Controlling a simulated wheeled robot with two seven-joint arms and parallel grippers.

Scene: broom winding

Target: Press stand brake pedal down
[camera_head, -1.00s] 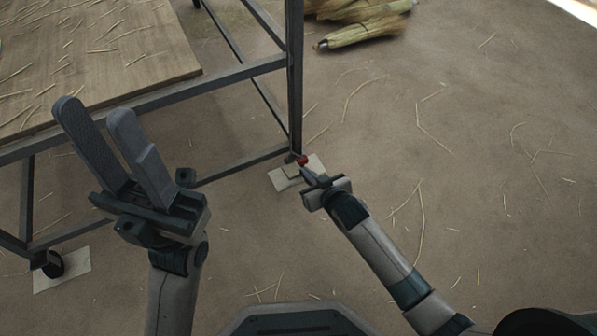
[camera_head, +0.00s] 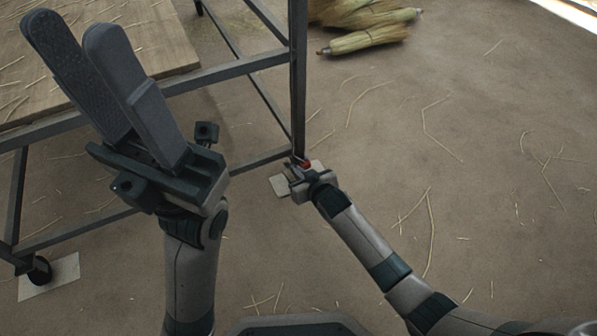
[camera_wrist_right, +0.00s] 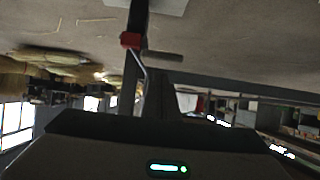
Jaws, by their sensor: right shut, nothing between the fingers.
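The stand (camera_head: 298,90) is a dark metal frame with a wooden top. A small red brake pedal (camera_head: 305,163) is at the foot of its near right leg, and it shows in the right wrist view (camera_wrist_right: 130,40). My right gripper (camera_head: 292,172) is shut and empty, low beside that foot. In the right wrist view its fingers (camera_wrist_right: 157,90) point towards the pedal area; I cannot tell whether they touch it. The gripper partly hides the foot in the head view. My left gripper (camera_head: 77,28) is open and empty, raised in front of the stand's wooden top.
A pale pad (camera_head: 279,186) lies under the right foot. Another pale pad (camera_head: 62,275) lies under the left caster (camera_head: 40,270). Brooms (camera_head: 370,38) lie on the floor at the back. The floor to the right is clear except for scattered straw.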

